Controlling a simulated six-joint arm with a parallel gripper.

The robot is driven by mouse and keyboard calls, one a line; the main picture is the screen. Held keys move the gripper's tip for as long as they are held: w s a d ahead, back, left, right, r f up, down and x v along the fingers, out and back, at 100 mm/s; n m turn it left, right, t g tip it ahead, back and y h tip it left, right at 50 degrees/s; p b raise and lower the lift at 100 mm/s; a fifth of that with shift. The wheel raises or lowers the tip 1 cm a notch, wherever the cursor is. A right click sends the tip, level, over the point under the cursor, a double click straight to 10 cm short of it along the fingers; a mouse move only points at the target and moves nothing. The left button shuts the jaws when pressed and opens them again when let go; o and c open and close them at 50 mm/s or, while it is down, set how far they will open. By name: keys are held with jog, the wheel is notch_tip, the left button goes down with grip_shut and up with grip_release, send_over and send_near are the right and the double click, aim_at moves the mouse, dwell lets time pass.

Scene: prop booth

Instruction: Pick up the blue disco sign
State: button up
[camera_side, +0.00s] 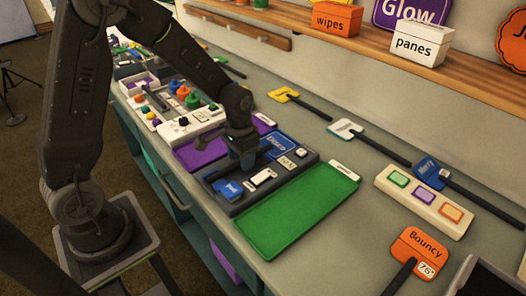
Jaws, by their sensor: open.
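A blue sign (281,144) with white lettering that looks like "Disco" lies in the dark grey tray (309,173). My gripper (247,163) is low over that tray, just left of the blue sign, with its fingers pointing down. It is open, and I see nothing held in it. The arm hides part of the sign's left side, and I cannot tell whether the fingers touch anything. A smaller blue piece (229,188) lies at the tray's near left, with small pale pieces beside it.
A green mat (298,213) and a purple mat (200,152) flank the tray. To the right are a blue "Merry" sign (427,166), a cream button box (423,201) and an orange "Bouncy" sign (418,249). A wooden shelf (460,80) with boxes runs along the wall.

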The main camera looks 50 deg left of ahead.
jog(key=shift+f, duration=0.2)
grip_shut()
dwell(0.3)
jog(key=shift+r, duration=0.1)
